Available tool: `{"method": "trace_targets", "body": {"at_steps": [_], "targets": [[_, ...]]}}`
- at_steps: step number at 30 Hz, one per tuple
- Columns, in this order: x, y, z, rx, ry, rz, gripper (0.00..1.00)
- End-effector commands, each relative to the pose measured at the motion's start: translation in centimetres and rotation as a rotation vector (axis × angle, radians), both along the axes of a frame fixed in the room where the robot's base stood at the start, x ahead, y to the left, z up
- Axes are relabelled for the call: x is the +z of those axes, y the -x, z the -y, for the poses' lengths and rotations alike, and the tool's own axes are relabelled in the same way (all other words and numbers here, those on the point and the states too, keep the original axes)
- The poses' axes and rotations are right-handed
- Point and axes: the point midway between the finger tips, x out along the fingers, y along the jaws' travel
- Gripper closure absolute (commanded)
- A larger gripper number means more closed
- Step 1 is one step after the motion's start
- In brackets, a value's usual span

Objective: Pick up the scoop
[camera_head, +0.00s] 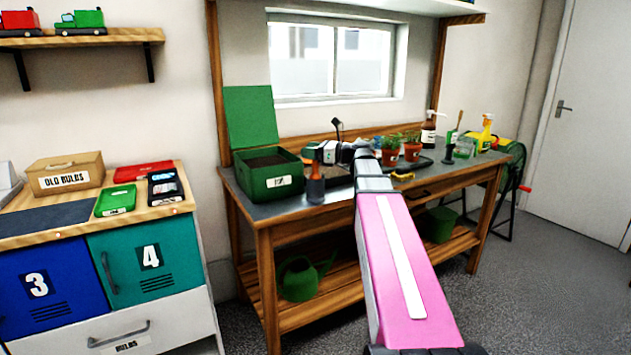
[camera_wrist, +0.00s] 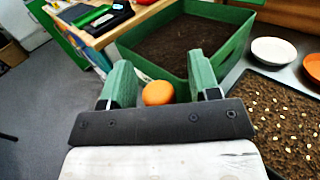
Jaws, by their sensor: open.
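A dark upright thing with an orange upper part (camera_head: 315,186) stands on the workbench's front left part, right beside the green soil box. It may be the scoop, but its full shape is not clear. In the wrist view a round orange end (camera_wrist: 158,93) shows between my gripper's (camera_wrist: 159,66) two green fingers, with space on both sides; the part below it is hidden. My gripper is open and empty. In the head view my gripper (camera_head: 316,154) is just above the orange-topped thing. No other scoop is clearly recognisable.
The green soil box (camera_head: 272,185), its lid raised, is close by my gripper. A dark seed tray (camera_wrist: 283,120), a white bowl (camera_wrist: 273,51) and an orange bowl (camera_wrist: 312,67) lie to the right. Potted plants (camera_head: 412,151) and bottles stand farther along the bench. A cabinet (camera_head: 150,258) is left.

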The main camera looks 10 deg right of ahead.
Motion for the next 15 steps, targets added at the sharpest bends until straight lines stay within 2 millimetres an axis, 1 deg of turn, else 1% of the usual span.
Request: {"method": "trace_targets", "body": {"at_steps": [1,2,3,5,6,15], "targets": [[0.00,0.01,0.00,0.000,0.000,0.000,0.50],[0.00,0.02,0.01,0.000,0.000,0.000,0.60],[0.00,0.02,0.01,0.000,0.000,0.000,0.73],[0.00,0.02,0.02,0.000,0.000,0.000,0.93],[0.00,0.02,0.02,0.000,0.000,0.000,0.98],[0.03,0.03,0.03,0.001,0.000,0.000,0.98]]}}
